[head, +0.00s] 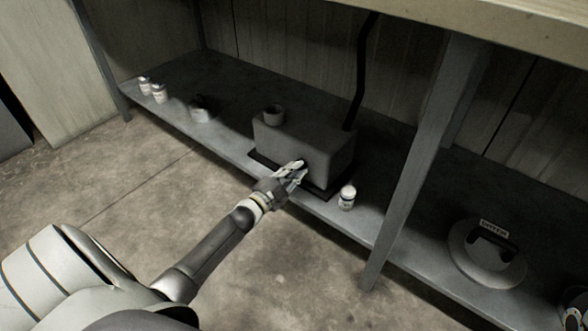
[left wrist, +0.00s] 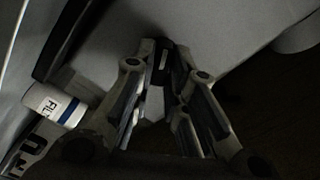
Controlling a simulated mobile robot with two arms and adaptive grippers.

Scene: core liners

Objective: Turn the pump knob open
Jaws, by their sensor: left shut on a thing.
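The pump is a grey box (head: 325,150) on a black base, standing on the low shelf. Its knob (left wrist: 164,60) is a small dark piece with a pale mark, seen between the fingertips in the left wrist view. In the head view the knob is mostly hidden by the fingers. My left gripper (head: 293,172) reaches the front face of the box and is shut on the knob; its fingers also show in the left wrist view (left wrist: 160,75). My right gripper is not seen.
A small white bottle (head: 347,197) stands on the shelf (head: 225,141) just right of the pump. Several white containers (head: 159,93) stand at the left. A shelf post (head: 410,165) and a round lidded item (head: 485,252) are to the right. Open floor lies in front.

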